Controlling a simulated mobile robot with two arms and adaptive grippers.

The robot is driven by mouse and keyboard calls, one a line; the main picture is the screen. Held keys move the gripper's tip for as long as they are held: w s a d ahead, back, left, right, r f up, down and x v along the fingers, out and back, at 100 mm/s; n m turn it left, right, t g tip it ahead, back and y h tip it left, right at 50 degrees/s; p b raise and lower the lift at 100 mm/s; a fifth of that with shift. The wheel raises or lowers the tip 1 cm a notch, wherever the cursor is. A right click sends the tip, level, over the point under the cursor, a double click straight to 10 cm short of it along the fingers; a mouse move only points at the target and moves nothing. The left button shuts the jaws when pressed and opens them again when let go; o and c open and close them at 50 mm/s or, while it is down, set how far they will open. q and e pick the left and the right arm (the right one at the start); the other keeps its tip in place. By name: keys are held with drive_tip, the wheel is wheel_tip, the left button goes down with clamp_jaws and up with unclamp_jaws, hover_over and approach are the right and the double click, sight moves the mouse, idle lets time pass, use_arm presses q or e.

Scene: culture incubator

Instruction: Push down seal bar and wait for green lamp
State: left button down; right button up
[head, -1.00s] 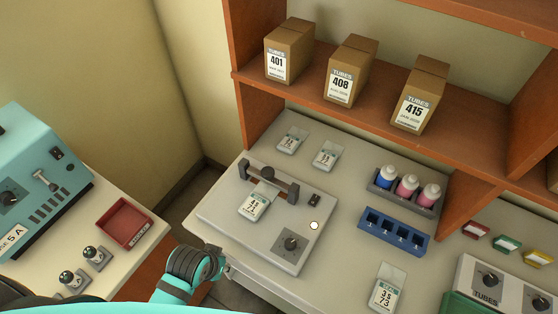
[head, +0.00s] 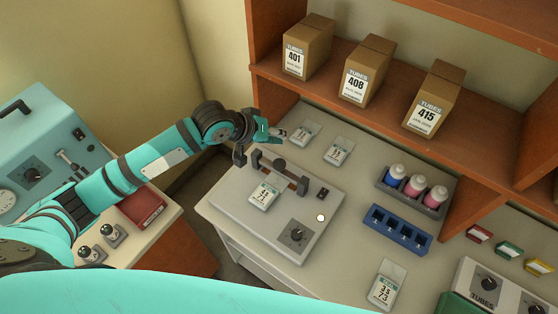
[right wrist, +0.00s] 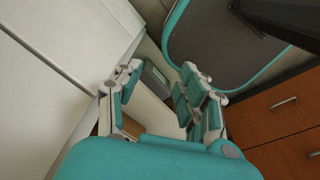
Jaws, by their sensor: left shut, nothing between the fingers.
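The grey sealer (head: 270,230) stands on the bench in the head view, with a dial and a small lamp (head: 320,217) on its top. The lamp looks pale white, not green. The dark seal bar (head: 279,171) spans between two posts at the sealer's back, raised above the plate as far as I can tell. A labelled pouch (head: 264,194) lies on the plate, its far end at the bar. My left gripper (head: 279,134) is shut and empty, above and behind the bar, apart from it. My right gripper (right wrist: 158,92) shows open and empty in the right wrist view.
Two pouches (head: 304,133) (head: 338,151) lie behind the sealer, close to my left gripper. A bottle rack (head: 410,200) and blue holder (head: 397,229) stand to the right. A shelf (head: 380,105) with boxes overhangs the back.

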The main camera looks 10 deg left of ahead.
use_arm(q)
drive_tip(key=shift+w+a+r, duration=0.1)
drive_tip(key=shift+w+r, duration=0.15)
drive_tip(key=shift+r, duration=0.1)
drive_tip(key=shift+f, duration=0.2)
drive_tip(key=b, duration=0.7)
hover_over(278, 161)
wheel_tip(278, 161, down, 6)
drive_tip(key=shift+a+f, duration=0.1)
drive_tip(key=shift+f, duration=1.15)
